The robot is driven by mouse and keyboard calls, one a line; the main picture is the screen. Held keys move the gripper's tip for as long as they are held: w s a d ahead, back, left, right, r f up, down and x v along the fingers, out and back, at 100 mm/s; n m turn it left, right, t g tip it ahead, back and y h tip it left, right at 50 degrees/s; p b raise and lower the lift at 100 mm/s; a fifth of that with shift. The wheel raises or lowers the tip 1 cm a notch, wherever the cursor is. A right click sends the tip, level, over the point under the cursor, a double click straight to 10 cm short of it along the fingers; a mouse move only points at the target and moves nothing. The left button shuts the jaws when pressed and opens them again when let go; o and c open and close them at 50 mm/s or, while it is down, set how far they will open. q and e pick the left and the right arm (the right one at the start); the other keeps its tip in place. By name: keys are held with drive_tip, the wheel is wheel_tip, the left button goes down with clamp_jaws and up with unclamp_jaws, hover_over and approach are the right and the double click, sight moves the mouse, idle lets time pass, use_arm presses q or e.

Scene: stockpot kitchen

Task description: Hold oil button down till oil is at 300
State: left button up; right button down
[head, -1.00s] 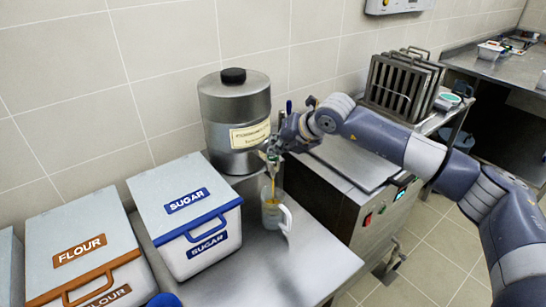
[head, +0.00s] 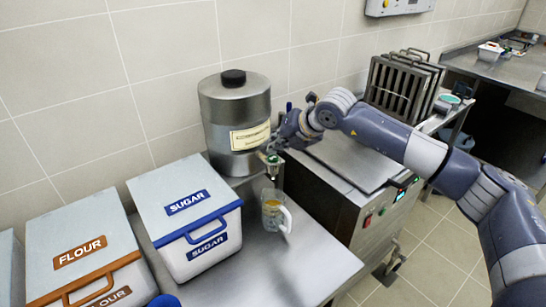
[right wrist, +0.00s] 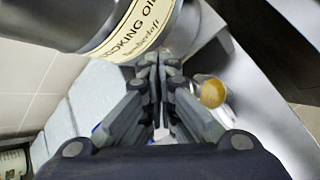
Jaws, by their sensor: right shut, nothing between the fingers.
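The steel oil dispenser (head: 233,105) with a black lid and a cream label stands at the wall; its label reads "COOKING OIL" in the right wrist view (right wrist: 125,28). My right gripper (head: 275,152) is shut and empty at the dispenser's tap. In the right wrist view its fingers (right wrist: 160,75) point toward the dispenser's base, and the button is hidden. A clear measuring jug (head: 270,213) with a handle stands below the spout. It holds some yellow oil, also seen from above in the right wrist view (right wrist: 212,93). No stream shows now. The jug's marks are too small to read.
A white sugar bin (head: 185,220) and a flour bin (head: 82,255) stand left of the jug. A steel fryer unit (head: 355,190) with racks (head: 405,85) is at the right.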

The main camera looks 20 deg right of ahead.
sight(276, 157)
drive_tip(key=shift+r+p, duration=1)
drive_tip(key=shift+r, duration=1.55)
